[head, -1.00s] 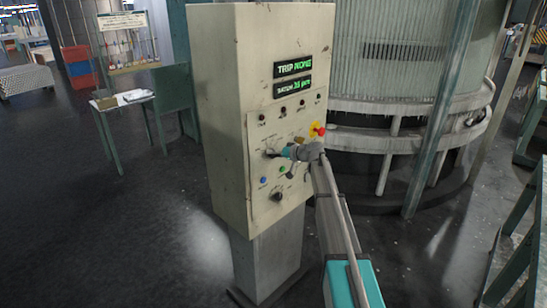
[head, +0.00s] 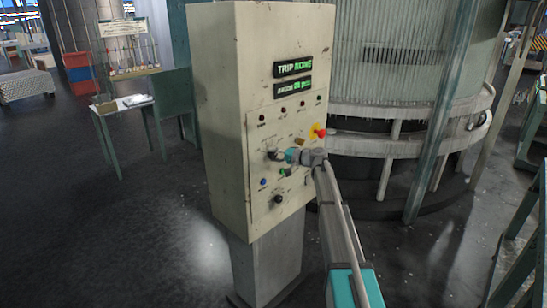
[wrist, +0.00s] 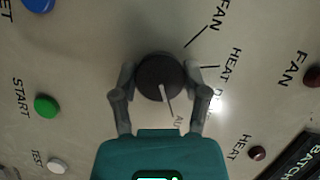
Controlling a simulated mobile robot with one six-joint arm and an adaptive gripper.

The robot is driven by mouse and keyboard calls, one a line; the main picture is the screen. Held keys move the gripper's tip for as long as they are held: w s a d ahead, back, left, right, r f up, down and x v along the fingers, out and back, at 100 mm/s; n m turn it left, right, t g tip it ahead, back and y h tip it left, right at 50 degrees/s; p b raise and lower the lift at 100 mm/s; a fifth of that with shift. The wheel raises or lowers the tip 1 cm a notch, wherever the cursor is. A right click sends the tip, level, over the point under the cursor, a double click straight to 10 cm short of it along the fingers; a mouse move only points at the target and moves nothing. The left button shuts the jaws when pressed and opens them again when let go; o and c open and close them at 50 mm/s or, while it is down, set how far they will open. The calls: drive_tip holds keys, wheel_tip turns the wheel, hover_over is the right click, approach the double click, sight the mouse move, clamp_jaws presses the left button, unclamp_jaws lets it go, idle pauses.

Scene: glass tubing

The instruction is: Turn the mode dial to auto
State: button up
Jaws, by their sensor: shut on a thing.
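The mode dial (wrist: 158,72) is a round dark knob with a pale pointer line, on a cream panel. Labels beginning "HEAT D" and reading "FAN" sit beside two other marks, up and to the right. My gripper (wrist: 160,80) is shut on the dial, one finger on each side.
Close around the dial are a green start button (wrist: 46,105), a white test button (wrist: 57,166), a blue button (wrist: 38,4) and small dark red lamps. A red knob on yellow (head: 319,131) and a lower black knob (head: 278,199) are on the same cabinet (head: 222,120).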

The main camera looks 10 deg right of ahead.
drive_tip(key=shift+s, duration=0.1)
drive_tip(key=o, duration=1.1)
drive_tip(key=shift+o, duration=0.2)
drive_tip(key=s+a+f+n+g+h, duration=0.15)
drive_tip(key=s+f, duration=0.25)
drive_tip(key=s, duration=0.4)
drive_tip(key=s+a+f+g+h, duration=0.2)
drive_tip(key=s+a+f+h, duration=0.15)
drive_tip(key=s, duration=0.45)
drive_tip(key=s+a+f+n+g+h, duration=0.1)
drive_tip(key=s+f+g, duration=0.1)
drive_tip(key=s+f, duration=0.35)
drive_tip(key=s+d+f+g+h, duration=0.1)
drive_tip(key=s+h, duration=0.3)
drive_tip(key=s, duration=0.7)
drive_tip(key=s+d+f+g+h, duration=0.2)
drive_tip(key=s+d+h, duration=0.2)
drive_tip(key=s, duration=0.8)
drive_tip(key=shift+s+d+f+n, duration=0.15)
drive_tip(key=shift+s+f+n, duration=0.05)
drive_tip(key=shift+n, duration=0.15)
